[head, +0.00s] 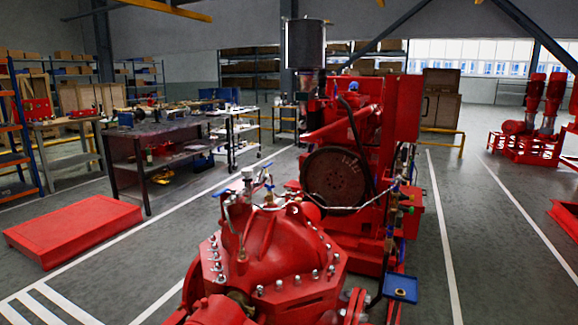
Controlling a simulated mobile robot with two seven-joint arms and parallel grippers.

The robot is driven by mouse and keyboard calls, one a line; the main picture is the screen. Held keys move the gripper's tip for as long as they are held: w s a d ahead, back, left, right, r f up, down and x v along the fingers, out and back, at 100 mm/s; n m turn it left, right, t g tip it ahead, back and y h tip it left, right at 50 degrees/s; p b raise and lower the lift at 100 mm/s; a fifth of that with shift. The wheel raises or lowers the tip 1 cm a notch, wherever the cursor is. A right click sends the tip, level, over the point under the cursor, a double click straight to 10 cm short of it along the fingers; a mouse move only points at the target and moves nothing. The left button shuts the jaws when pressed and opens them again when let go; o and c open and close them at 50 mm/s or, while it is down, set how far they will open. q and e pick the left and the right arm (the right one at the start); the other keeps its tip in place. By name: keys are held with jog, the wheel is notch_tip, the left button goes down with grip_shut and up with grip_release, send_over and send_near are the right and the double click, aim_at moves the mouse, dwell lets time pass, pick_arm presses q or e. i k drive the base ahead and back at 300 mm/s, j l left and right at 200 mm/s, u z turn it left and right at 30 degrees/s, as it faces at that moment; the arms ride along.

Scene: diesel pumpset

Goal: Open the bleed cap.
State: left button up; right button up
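A red pump casing (275,245) with several silver bolts fills the lower middle of the head view. A small pale metal fitting (248,173) stands upright on top of it, beside small blue valve handles (268,187); this may be the bleed cap, but it is too small to tell. Behind the pump is the red diesel engine (350,135) with a large dark round flywheel or guard (334,177). Neither of my grippers shows in the view.
A blue tray (400,288) sits low at the pumpset's right. A dark workbench (165,155) with tools stands left, near a low red platform (75,228). Marked grey floor is open on both sides. More red pumps (535,115) stand at the far right.

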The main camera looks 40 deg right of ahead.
aim_at(247, 172)
jog(key=i+j+z, duration=0.1)
jog(key=z, duration=0.35)
jog(key=i+j+z, duration=0.2)
jog(key=z, duration=0.2)
jog(key=i+j+z, duration=0.15)
jog(key=z, duration=0.3)
jog(key=i+j+z, duration=0.1)
jog(key=j+z, duration=0.2)
jog(key=z, duration=0.15)
